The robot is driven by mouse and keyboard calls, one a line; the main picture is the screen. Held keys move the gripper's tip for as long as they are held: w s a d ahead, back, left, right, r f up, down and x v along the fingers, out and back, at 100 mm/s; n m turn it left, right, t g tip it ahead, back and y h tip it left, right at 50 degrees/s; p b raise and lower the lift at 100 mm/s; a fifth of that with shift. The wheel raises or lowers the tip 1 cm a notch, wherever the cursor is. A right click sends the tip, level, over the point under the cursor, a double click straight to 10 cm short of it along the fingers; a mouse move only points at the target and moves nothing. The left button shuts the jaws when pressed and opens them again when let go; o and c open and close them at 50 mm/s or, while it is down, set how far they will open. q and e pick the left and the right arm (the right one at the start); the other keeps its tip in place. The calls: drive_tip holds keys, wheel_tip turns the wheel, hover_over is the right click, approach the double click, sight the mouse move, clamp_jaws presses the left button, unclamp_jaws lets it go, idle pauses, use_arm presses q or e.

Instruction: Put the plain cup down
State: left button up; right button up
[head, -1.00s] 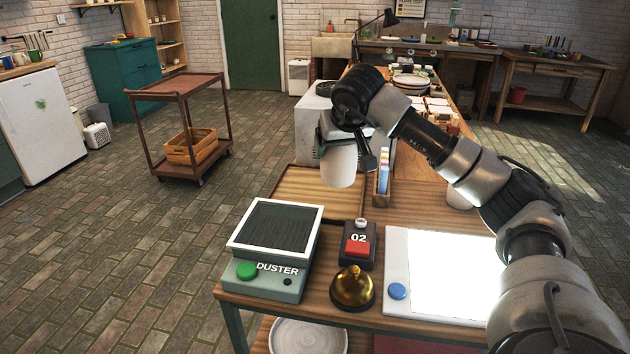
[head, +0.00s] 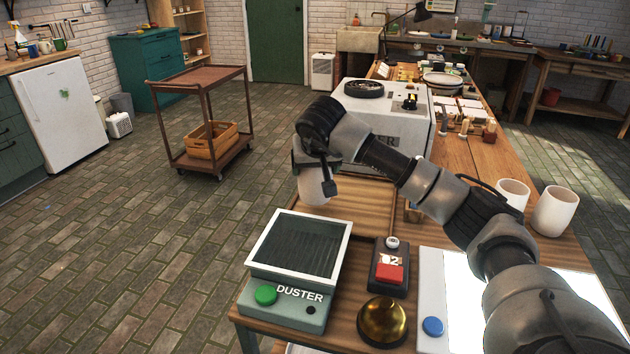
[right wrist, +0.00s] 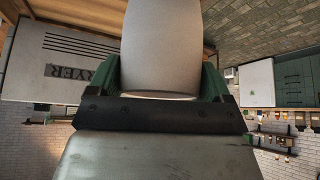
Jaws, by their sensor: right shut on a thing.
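The plain white cup (head: 313,190) is in my right gripper (head: 318,168), at the left edge of the wooden tray-like board (head: 372,200) on the bench. The cup's lower end points down; I cannot tell whether it touches the board. In the right wrist view the cup (right wrist: 163,45) fills the upper middle, between the green fingers of my right gripper (right wrist: 166,82), which is shut on it. The gripper and wrist hide part of the cup in the head view. My left gripper is not in view.
A duster box (head: 298,255) stands in front of the board. A red-button box (head: 389,268), a brass bell (head: 382,322) and a light panel (head: 435,300) are near the front. The dryer (head: 410,125) stands behind. Two pale cups (head: 512,194) (head: 556,211) stand at right.

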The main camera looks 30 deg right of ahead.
wheel_tip(320, 180, down, 3)
drive_tip(key=shift+a+f, duration=0.1)
drive_tip(key=shift+f, duration=0.4)
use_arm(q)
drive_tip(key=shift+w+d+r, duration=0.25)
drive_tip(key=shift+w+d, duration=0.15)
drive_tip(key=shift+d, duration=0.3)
